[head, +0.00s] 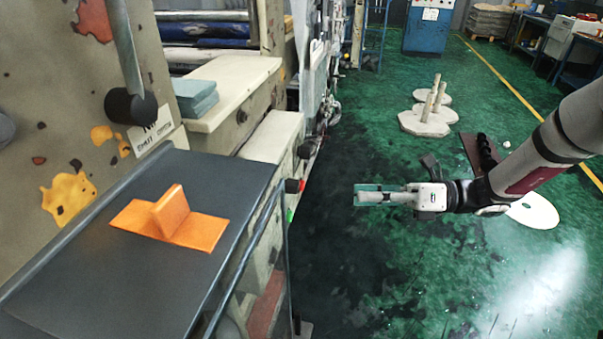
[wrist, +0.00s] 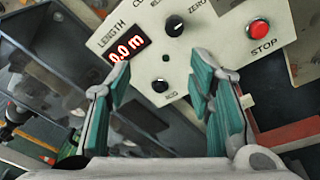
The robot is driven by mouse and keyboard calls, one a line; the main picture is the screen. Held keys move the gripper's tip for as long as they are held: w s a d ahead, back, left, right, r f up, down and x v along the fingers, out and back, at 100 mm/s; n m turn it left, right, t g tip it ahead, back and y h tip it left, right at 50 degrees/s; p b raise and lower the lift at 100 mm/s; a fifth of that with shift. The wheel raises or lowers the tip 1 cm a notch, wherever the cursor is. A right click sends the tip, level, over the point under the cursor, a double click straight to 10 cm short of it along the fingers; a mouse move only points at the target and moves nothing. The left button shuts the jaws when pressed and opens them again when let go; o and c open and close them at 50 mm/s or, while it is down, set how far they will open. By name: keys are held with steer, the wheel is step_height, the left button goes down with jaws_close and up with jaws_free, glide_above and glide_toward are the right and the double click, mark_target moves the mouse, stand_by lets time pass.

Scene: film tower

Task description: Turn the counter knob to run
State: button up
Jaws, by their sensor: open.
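A pale control panel (wrist: 212,45) shows tilted in the wrist view. A round black knob (wrist: 174,25) sits near its top, under cut-off lettering that begins "CO", with "ZERO" to its upper right. A light mark shows on this knob, but its exact setting is hard to read. A second small black knob (wrist: 160,85) sits lower. My gripper (wrist: 158,80) is open and empty, its teal-padded fingers apart in front of the panel, not touching the upper knob. In the head view my gripper (head: 368,194) hangs over the floor; the panel's face is not readable there.
A red STOP button (wrist: 259,28) and a red "0.0 m" length display (wrist: 126,46) flank the upper knob. An orange angled piece (head: 171,218) lies on a dark sloped shelf (head: 75,280) at left.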

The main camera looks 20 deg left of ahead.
steer(key=w+f+m+y, duration=0.1)
steer(key=w, duration=0.1)
steer(key=p, duration=0.2)
glide_toward(291, 186)
steer(key=a, duration=0.8)
steer(key=shift+f+t, duration=0.4)
steer(key=shift+f, duration=0.1)
steer(key=shift+s, duration=0.15)
jaws_close()
